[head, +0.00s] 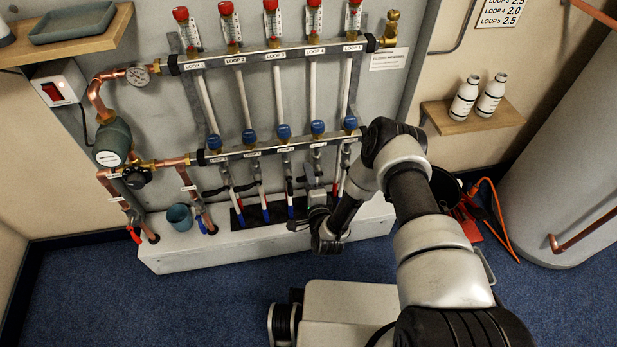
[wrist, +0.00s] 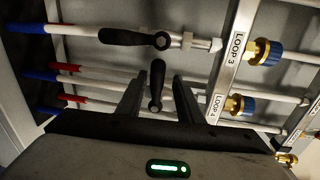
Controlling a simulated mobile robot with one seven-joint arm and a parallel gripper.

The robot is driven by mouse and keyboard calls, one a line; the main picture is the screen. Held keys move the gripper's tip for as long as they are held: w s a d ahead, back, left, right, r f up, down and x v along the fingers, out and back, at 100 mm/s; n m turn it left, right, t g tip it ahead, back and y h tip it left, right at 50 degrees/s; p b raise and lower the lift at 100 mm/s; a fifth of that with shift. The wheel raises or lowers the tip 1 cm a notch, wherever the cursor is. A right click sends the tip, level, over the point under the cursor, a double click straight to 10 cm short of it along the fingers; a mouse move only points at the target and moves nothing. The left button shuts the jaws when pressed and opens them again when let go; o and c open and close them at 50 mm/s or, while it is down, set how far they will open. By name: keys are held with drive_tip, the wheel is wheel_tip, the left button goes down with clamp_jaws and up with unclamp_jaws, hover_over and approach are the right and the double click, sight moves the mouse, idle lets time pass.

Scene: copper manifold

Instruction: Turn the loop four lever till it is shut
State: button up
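In the wrist view the loop four lever (wrist: 156,82) is a black handle lying across its horizontal pipe, beside the LOOP 4 label (wrist: 215,108). My gripper (wrist: 157,78) is open, with one dark finger on each side of this handle and visible gaps between. In the head view my gripper (head: 322,228) is low at the manifold, below the lower bar, and the loop four lever cannot be made out there. The loop three lever (wrist: 125,37) lies along its pipe, above my fingers in the wrist view.
The lower manifold bar (head: 265,149) with blue caps runs above my gripper. Other pipes and levers stand close to its left. A white ledge (head: 180,255) lies below. Blue floor on the left is clear.

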drive_tip(key=shift+f, duration=0.1)
drive_tip(key=p+v, duration=0.3)
drive_tip(key=v, duration=1.4)
drive_tip(key=shift+s, duration=0.25)
